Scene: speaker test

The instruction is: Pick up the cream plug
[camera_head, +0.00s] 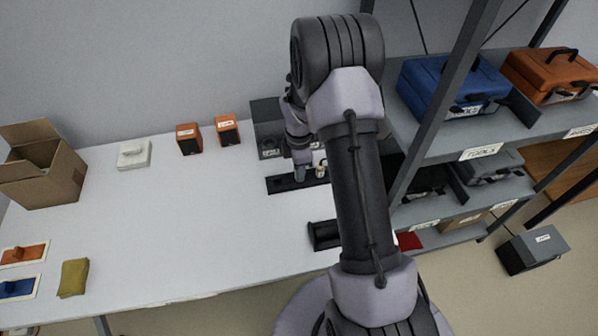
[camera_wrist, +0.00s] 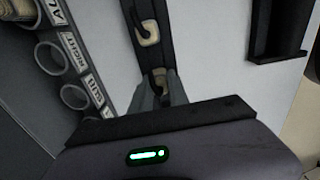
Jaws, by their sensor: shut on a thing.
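My gripper (camera_head: 300,174) is over the black strip (camera_head: 282,185) on the white table, in front of a dark grey box. In the wrist view my gripper (camera_wrist: 160,82) is shut on a small cream plug (camera_wrist: 158,72), mostly hidden between the fingers. I cannot tell whether this plug is clear of the strip. A second cream plug (camera_wrist: 148,32) with a black cable sits farther along the strip. A cream piece also shows right of the gripper in the head view (camera_head: 321,170).
The dark grey box (camera_head: 267,128) has labelled round sockets (camera_wrist: 75,97). A black tray (camera_wrist: 283,30) lies to the right. Two orange speakers (camera_head: 188,139), an open carton (camera_head: 50,165) and a yellow cloth (camera_head: 73,278) stand left. Shelving (camera_head: 480,145) stands right. The table's middle is clear.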

